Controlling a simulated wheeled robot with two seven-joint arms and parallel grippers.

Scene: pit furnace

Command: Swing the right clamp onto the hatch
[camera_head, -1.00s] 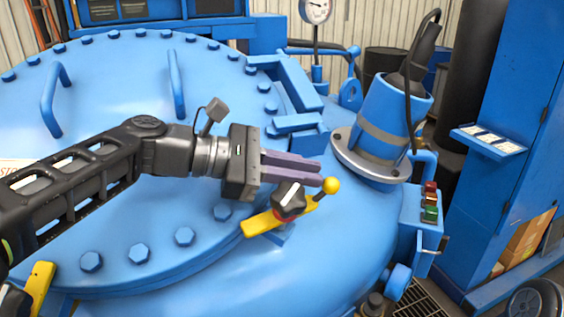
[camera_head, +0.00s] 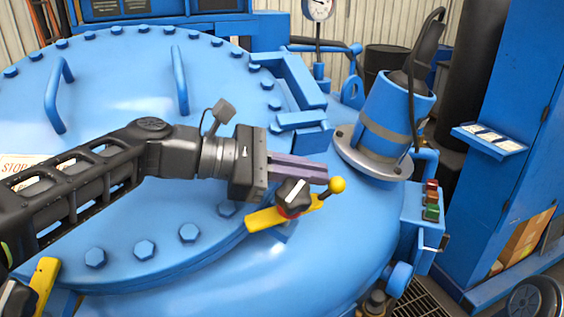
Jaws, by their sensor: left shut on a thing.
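The right clamp is a yellow bar (camera_head: 265,220) with a black and red knob (camera_head: 293,193) and a yellow ball (camera_head: 337,185) on its outer end. Its inner end lies at the edge of the round blue hatch (camera_head: 140,200); I cannot tell if it overlaps the rim. My left gripper (camera_head: 322,172) reaches in from the left, its purple fingers together just above the knob, tips at the ball-ended handle. It is shut on the clamp's handle; the fingers partly hide the grip. My right gripper is not in view.
Another yellow clamp (camera_head: 43,280) shows at the lower left. Bolts and two handles (camera_head: 180,80) stand up from the hatch. A blue cylinder with a cable (camera_head: 392,115) and a button box (camera_head: 431,200) stand right of the clamp.

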